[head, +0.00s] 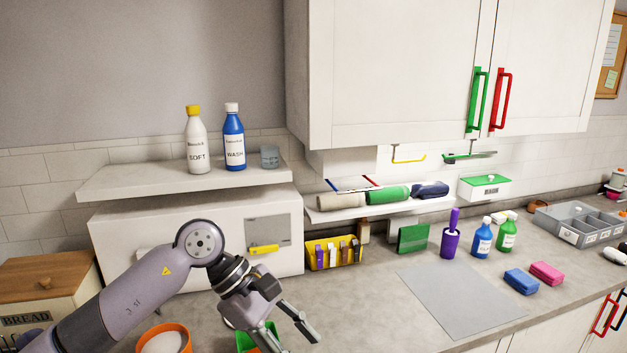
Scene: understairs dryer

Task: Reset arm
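My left arm comes in from the lower left. Its gripper (292,340) points down over the front of the counter, with its two fingers spread apart and nothing visible between them. A green container (243,338) is just left of and partly behind the fingers, cut off by the bottom edge. I cannot tell whether the gripper touches it. My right gripper is not in view.
An orange bowl (178,328) stands left of the gripper, near a wooden bread box (45,275). A yellow bin (345,262) with several items stands behind. A grey mat (460,295) lies bare to the right.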

